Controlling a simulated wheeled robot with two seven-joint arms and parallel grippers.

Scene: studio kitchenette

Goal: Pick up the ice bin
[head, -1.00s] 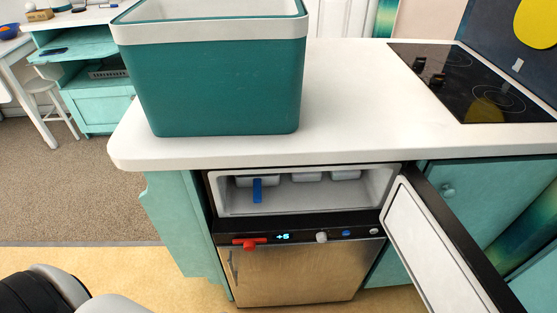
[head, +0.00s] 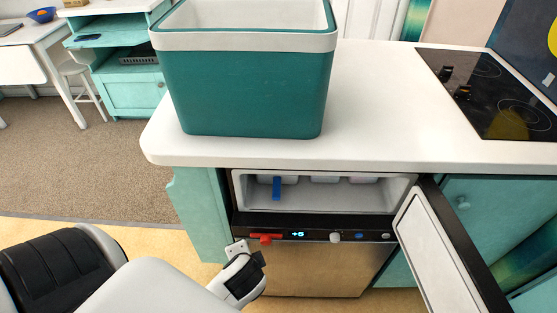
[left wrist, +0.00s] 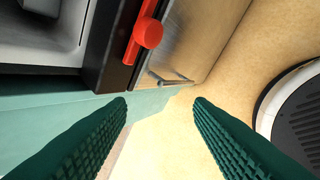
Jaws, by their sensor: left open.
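The open freezer compartment (head: 320,198) under the counter holds several whitish bins or trays (head: 325,179) at its top, with a blue upright tab (head: 277,187) at the left. I cannot tell which of these is the ice bin. A large open teal box with a white rim (head: 245,95) stands on the counter above. My left gripper (head: 249,264) is low in front of the appliance, below the red handle (head: 265,238). In the left wrist view its two teal ridged fingers (left wrist: 160,103) are apart with nothing between them. My right gripper is not in view.
The freezer door (head: 440,250) stands open to the right. A control panel (head: 330,235) with a lit display runs below the compartment. A black cooktop (head: 490,90) is at the counter's right.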

